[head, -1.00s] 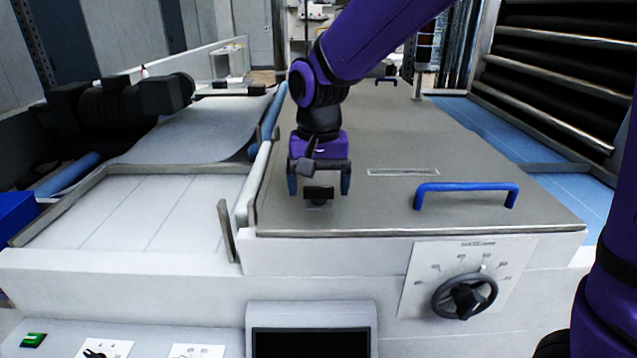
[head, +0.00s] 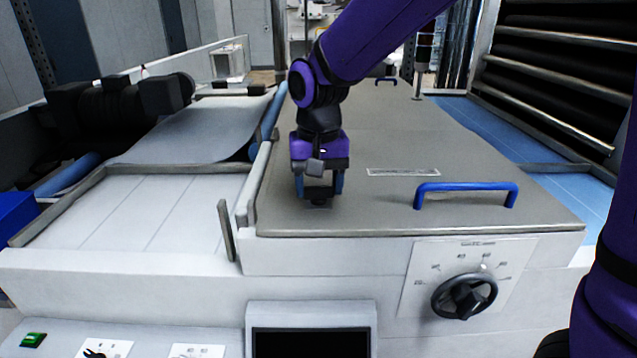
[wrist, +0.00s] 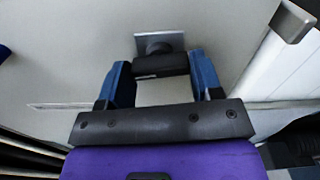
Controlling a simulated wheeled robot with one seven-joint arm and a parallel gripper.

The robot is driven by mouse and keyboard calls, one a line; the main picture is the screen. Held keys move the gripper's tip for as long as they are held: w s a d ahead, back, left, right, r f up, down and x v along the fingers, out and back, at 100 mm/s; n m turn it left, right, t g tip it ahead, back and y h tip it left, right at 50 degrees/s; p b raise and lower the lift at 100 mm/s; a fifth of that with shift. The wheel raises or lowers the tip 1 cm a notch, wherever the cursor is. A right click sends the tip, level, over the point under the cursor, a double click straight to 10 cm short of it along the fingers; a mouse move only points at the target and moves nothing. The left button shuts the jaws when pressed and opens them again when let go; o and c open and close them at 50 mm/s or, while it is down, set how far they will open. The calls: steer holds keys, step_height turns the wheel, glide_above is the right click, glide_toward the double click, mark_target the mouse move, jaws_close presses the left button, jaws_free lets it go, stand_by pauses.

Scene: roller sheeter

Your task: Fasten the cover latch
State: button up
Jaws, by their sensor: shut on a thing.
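The cover latch is a small black knob bar on a grey square plate, fixed to the grey cover (head: 400,212) near its left front corner. In the wrist view the latch (wrist: 158,66) lies crosswise between the blue fingertips. My gripper (head: 319,192) points down at the cover and is shut on the latch; it also shows in the wrist view (wrist: 163,76).
A blue handle (head: 466,188) stands on the cover to the right of my gripper. A label strip (head: 403,172) lies behind it. A black dial (head: 464,296) is on the front panel. An upright grey lever (head: 226,230) stands left of the cover.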

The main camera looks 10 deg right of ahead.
mark_target(319, 187)
steer(key=n, duration=1.2)
steer(key=shift+n, duration=2.2)
steer(key=o, duration=0.9)
steer(key=shift+r, duration=0.1)
step_height(319, 187, up, 11)
steer(key=shift+f, duration=0.15)
